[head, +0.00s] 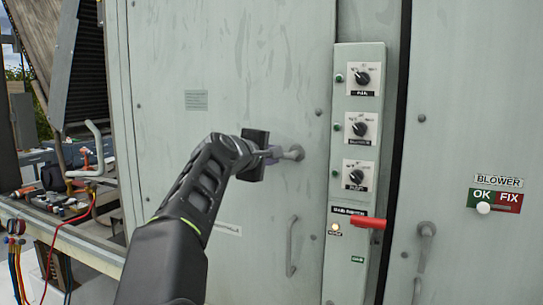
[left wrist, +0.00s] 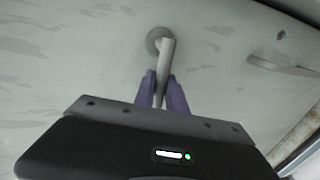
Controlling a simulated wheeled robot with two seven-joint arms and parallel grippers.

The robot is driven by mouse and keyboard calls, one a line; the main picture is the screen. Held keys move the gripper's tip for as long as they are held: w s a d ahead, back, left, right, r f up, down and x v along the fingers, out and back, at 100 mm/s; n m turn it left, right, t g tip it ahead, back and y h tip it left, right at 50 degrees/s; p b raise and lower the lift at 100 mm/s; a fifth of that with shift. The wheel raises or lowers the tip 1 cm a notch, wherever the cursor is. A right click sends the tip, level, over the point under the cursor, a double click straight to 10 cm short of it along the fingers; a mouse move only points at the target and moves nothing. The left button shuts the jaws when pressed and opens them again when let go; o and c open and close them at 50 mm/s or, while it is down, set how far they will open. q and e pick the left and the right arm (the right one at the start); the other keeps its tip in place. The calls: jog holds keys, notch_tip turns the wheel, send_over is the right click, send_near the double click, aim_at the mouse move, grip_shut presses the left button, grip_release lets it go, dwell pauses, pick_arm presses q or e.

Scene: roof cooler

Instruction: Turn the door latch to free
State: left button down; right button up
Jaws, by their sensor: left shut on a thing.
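The door latch (head: 293,153) is a grey lever on a round boss on the pale green door (head: 230,60). In the head view it points left from its boss, into my left gripper (head: 272,155). In the left wrist view the latch (left wrist: 167,52) runs from its boss down between the two purple fingers of my left gripper (left wrist: 161,88), which are shut on it. The far end of the lever is partly hidden by the fingers. My right gripper is in neither view.
A grey door handle (head: 291,247) is below the latch. A control panel (head: 343,205) with several knobs and a red lever (head: 368,222) stands to the right. A second door with another handle (head: 425,250) is further right. A cluttered bench (head: 75,238) stands at left.

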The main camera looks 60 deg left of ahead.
pick_arm(q)
jog(key=c, duration=1.4)
grip_release()
jog(key=shift+r, duration=0.2)
jog(key=b+v, duration=0.2)
jog(key=v, duration=0.5)
jog(key=shift+s+d, duration=0.3)
